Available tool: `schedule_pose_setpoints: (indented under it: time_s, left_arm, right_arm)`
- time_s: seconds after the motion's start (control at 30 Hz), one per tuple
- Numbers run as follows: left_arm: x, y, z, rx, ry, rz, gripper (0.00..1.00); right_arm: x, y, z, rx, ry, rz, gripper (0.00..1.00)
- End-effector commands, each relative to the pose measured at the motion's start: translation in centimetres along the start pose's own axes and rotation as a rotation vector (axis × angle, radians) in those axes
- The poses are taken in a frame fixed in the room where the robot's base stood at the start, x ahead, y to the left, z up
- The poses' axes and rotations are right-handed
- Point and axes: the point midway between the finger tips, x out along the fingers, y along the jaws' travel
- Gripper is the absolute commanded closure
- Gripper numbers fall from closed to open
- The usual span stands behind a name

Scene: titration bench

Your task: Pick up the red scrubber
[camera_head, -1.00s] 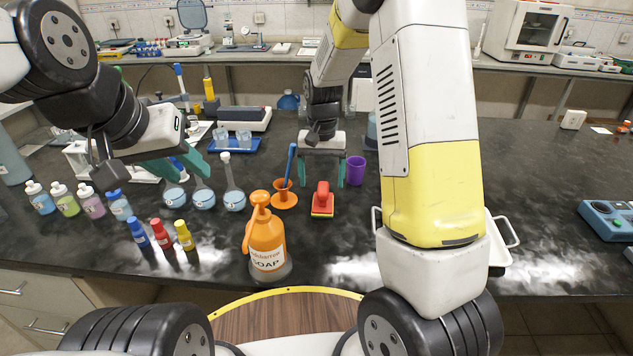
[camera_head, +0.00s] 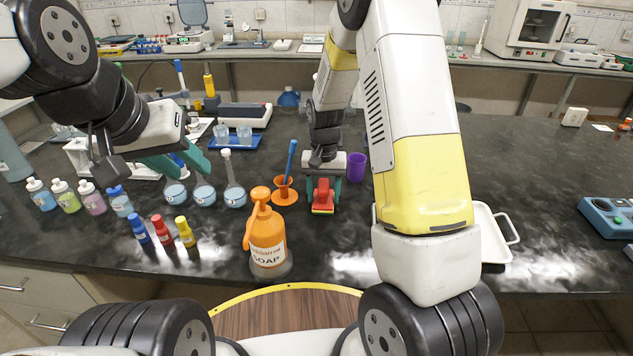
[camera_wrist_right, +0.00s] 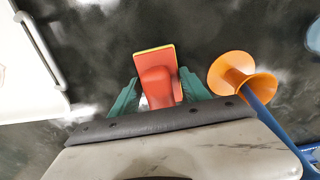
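The red scrubber (camera_head: 323,197) sits on the dark bench, with a red handle on top and a yellow edge at its base. My right gripper (camera_head: 323,192) is low over it, with one green finger on each side. In the right wrist view the scrubber (camera_wrist_right: 157,80) lies between the two fingers (camera_wrist_right: 160,88); small gaps show beside the handle, so the gripper looks open around it. My left gripper (camera_head: 184,160) is open and empty, above the bench at the left near the flasks.
An orange holder (camera_head: 285,195) with a blue stick stands close left of the scrubber. A purple cup (camera_head: 356,167) is close right. An orange soap bottle (camera_head: 266,240) stands nearer to me. A white tray (camera_head: 493,240) lies at the right, partly behind my arm.

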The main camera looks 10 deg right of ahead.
Motion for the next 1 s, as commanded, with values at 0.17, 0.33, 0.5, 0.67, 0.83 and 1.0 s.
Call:
schedule_pose_setpoints:
  time_s: [0.17,0.33,0.5,0.67,0.83,1.0]
  left_arm:
    - [0.0,0.0,0.0,0.000,0.000,0.000,0.64]
    - [0.0,0.0,0.0,0.000,0.000,0.000,0.64]
    - [0.0,0.0,0.0,0.000,0.000,0.000,0.64]
    - [0.0,0.0,0.0,0.000,0.000,0.000,0.64]
    - [0.0,0.0,0.0,0.000,0.000,0.000,0.64]
    - [0.0,0.0,0.0,0.000,0.000,0.000,0.64]
  right_arm:
    - [0.0,0.0,0.0,0.000,0.000,0.000,0.87]
    - [-0.1,0.0,0.0,0.000,0.000,0.000,0.87]
    - [-0.6,0.0,-0.1,0.000,0.002,-0.001,0.87]
    - [-2.3,0.0,-0.1,0.000,0.003,-0.002,0.87]
    - [-3.8,0.1,1.9,-0.003,-0.001,0.000,0.87]
    - [-4.2,0.4,5.8,-0.002,-0.001,-0.001,0.87]
